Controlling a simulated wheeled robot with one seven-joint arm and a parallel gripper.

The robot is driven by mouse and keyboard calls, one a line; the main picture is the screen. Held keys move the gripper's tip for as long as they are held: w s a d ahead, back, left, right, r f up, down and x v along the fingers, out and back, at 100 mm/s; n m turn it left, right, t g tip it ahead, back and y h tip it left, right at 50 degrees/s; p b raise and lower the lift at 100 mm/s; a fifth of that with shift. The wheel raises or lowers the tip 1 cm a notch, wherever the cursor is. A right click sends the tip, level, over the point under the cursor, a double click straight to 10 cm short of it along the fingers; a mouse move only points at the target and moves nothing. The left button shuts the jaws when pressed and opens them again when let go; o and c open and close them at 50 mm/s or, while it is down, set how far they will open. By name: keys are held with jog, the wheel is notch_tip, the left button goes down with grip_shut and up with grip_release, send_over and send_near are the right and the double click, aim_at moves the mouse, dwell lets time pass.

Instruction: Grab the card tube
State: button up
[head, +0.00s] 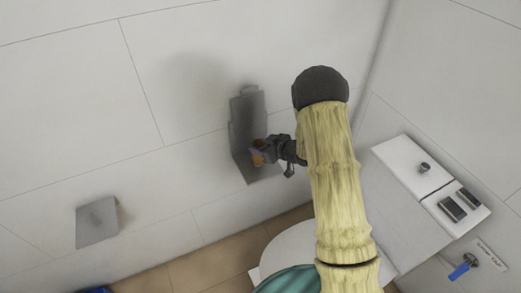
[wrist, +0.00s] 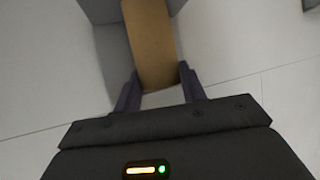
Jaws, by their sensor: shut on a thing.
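The card tube (wrist: 152,45) is a plain brown piece that runs up from between my fingers in the wrist view. In the head view it is a small orange-brown patch (head: 258,157) at the lower part of a grey wall-mounted holder (head: 247,115). My gripper (wrist: 158,80) is shut on the card tube, with one dark finger on each side of its near end. In the head view my gripper (head: 268,152) is at the holder's lower front. The tube's far end meets the grey holder, and I cannot tell whether it touches it.
A second grey wall box (head: 97,222) is at lower left. A blue-handled item (head: 460,271) is on the right wall.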

notch_tip(320, 180, up, 9)
jog(key=shift+f+p, duration=0.2)
jog(key=shift+p, duration=0.1)
dwell(0.4)
